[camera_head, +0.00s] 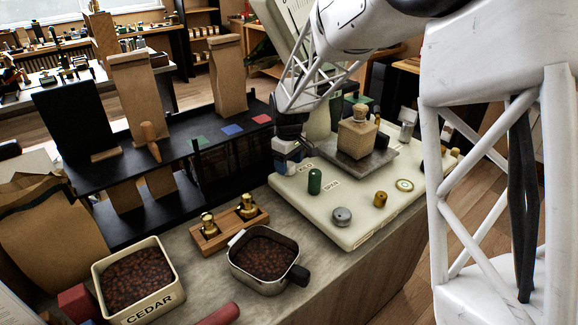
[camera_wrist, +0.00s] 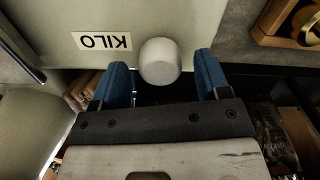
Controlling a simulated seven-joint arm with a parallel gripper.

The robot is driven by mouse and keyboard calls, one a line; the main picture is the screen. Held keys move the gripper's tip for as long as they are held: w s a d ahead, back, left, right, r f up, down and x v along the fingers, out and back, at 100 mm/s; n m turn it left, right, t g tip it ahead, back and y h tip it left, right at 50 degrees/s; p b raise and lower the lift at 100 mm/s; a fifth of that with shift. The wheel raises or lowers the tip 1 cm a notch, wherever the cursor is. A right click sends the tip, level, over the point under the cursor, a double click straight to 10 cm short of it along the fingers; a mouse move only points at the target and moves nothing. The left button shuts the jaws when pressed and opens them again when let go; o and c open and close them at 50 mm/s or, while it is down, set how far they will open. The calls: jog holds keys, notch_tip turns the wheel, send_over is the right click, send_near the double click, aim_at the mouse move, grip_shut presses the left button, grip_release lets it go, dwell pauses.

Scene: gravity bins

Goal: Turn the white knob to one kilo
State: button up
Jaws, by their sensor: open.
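The white knob (camera_wrist: 160,61) shows in the wrist view as a plain round cap on the pale panel, beside an upside-down "KILO" label (camera_wrist: 102,41). No pointer mark on it can be made out. My gripper (camera_wrist: 161,78) is open, with one blue finger on each side of the knob; contact cannot be told. In the head view my gripper (camera_head: 288,163) is at the far left corner of the cream panel (camera_head: 292,205) and largely hides the knob there.
The panel also carries a green knob (camera_head: 315,181), a grey knob (camera_head: 342,217) and a brass knob (camera_head: 380,199). A scale plate with a tan block (camera_head: 357,138) stands behind. A bean pan (camera_head: 265,263) and wooden weight holder (camera_head: 230,230) stand left. The black shelf (camera_head: 180,165) is close beside my gripper.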

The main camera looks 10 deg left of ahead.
jog(key=shift+f, duration=0.7)
jog(key=c, duration=0.9)
jog(key=shift+m, duration=0.5)
jog(key=m, duration=1)
jog(key=shift+m, duration=0.4)
